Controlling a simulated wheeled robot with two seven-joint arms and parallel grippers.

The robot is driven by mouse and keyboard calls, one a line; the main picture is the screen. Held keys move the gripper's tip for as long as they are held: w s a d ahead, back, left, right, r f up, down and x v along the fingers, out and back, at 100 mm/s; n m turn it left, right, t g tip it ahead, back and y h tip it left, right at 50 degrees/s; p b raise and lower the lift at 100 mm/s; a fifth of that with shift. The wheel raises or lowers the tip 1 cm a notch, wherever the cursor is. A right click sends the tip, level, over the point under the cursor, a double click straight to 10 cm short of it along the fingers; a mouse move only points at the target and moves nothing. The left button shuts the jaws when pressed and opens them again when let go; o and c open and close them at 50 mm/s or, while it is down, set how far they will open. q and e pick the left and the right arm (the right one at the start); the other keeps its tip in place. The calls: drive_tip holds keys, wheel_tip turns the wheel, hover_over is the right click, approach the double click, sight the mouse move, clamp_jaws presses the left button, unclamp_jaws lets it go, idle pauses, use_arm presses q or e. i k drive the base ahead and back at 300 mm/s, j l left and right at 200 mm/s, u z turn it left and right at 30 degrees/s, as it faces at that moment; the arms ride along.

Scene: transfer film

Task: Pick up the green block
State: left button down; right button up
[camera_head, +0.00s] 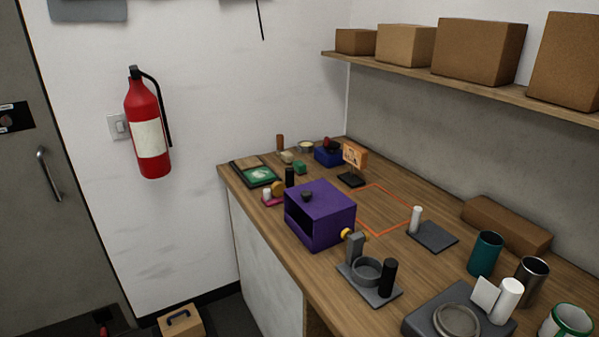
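A small green block (299,167) sits on the wooden counter (401,263) toward its far end. It is behind the purple box (330,222) and to the left of a small orange sign (354,156). A pale lump (287,157) lies close to the block's left side. The block looks upright on the counter and nothing holds it. Neither of my grippers shows in the head view.
A black cylinder (290,177) and a green-and-black tray (259,175) stand left of the block. A blue bin (328,156) is behind it. An orange outline (383,228) marks bare counter. Cups and a grey device crowd the near right. A shelf (434,77) with cardboard boxes overhangs the back.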

sight(301, 167)
drive_tip(key=i+j, duration=0.15)
drive_tip(key=j, duration=0.3)
drive_tip(key=i+j+z, duration=0.1)
drive_tip(key=j, duration=0.3)
drive_tip(key=i+j, duration=0.25)
drive_tip(key=j, duration=0.2)
drive_tip(key=i+j+z, duration=0.1)
drive_tip(key=j, duration=0.35)
drive_tip(key=i+j, duration=0.15)
drive_tip(key=j, duration=0.3)
drive_tip(key=i+j+z, duration=0.1)
drive_tip(key=j, duration=0.35)
drive_tip(key=i+j, duration=0.2)
drive_tip(key=j, duration=0.25)
drive_tip(key=i+j+z, duration=0.1)
drive_tip(key=j, duration=0.35)
